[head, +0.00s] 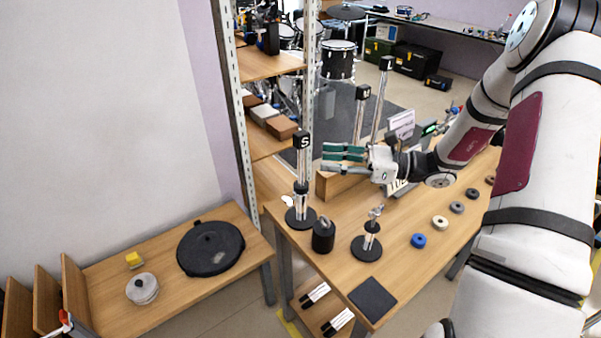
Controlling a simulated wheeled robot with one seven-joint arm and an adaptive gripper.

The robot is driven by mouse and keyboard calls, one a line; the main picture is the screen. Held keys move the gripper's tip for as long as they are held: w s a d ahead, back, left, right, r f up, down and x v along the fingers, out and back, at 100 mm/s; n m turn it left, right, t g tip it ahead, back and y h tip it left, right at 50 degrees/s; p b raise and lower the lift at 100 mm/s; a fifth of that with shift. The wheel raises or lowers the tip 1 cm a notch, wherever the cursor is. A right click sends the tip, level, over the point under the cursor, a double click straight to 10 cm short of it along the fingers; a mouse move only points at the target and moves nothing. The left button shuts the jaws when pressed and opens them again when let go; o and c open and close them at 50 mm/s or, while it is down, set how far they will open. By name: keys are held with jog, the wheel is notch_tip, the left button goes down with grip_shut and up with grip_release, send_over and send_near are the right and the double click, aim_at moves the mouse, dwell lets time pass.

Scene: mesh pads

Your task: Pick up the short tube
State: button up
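The short tube (302,172) is a clear, shiny upright tube with a black cap marked "S". It stands on a round black base (301,220) near the left edge of the wooden table. My gripper (334,158) is to the right of the tube, with its green-padded fingers pointing left towards it. The fingers are apart and nothing shows between them. The fingertips look clear of the tube, though the distance in depth is hard to judge.
Two taller capped tubes (361,112) (382,95) stand behind my gripper, near a wooden block (328,185). A black weight (323,236) and a small metal stand (369,245) are in front. Several rings, including a blue one (418,240), lie to the right.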

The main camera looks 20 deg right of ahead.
send_over(301, 184)
jog(key=shift+w+d+r, duration=0.15)
jog(key=shift+w+r, duration=0.05)
jog(key=shift+w, duration=0.25)
grip_shut()
